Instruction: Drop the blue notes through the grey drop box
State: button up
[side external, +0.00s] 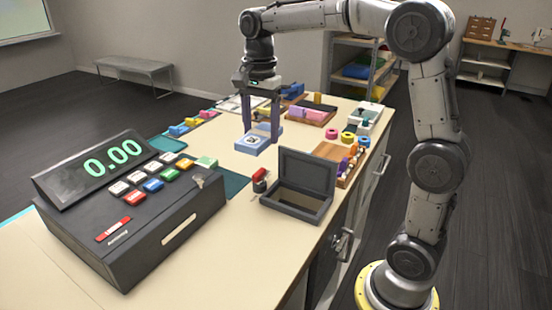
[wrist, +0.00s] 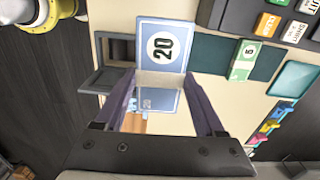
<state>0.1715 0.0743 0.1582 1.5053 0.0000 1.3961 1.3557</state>
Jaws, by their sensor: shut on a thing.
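The blue notes (side external: 252,143) form a flat blue bundle with a white circle. In the wrist view the bundle (wrist: 163,45) reads 20. My gripper (side external: 261,132) points down over the counter and is shut on the bundle. In the wrist view the fingertips (wrist: 163,75) are at its near end. A second, smaller blue face marked 20 shows between the fingers. A dark grey box (side external: 297,200) with its lid raised stands nearer the camera, right of the notes, and appears to be the drop box. It also shows at left in the wrist view (wrist: 88,80).
A cash register (side external: 135,225) fills the counter's near left. A small red-topped item (side external: 260,180) stands beside the box. Green notes (wrist: 243,60) lie beside the register. Trays of small goods (side external: 308,112) and tape rolls (side external: 348,137) lie farther back. Bare counter (side external: 225,150) surrounds the notes.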

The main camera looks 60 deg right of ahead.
jog(key=n, duration=0.2)
jog(key=f+n, duration=0.1)
jog(key=n, duration=0.2)
jog(key=shift+f, duration=0.15)
jog(key=n, duration=0.2)
jog(key=f+n, duration=0.1)
jog(key=shift+s+d, duration=0.25)
jog(key=shift+s, duration=0.1)
jog(key=s+d+f+n, duration=0.2)
jog(key=s+f+n, duration=0.1)
jog(key=n, duration=0.6)
send_near(295, 186)
jog(key=shift+s+a+f, duration=0.35)
jog(key=shift+a+f, duration=0.4)
jog(key=shift+f, duration=0.2)
jog(key=shift+s+a+f, duration=0.3)
jog(key=shift+a+f, duration=0.4)
jog(key=shift+f, duration=0.2)
jog(key=shift+s+a+f, duration=0.35)
jog(key=shift+a+f, duration=0.4)
jog(key=shift+f, duration=0.2)
jog(key=shift+f, duration=0.3)
jog(key=o, duration=1.3)
jog(key=shift+o, duration=0.2)
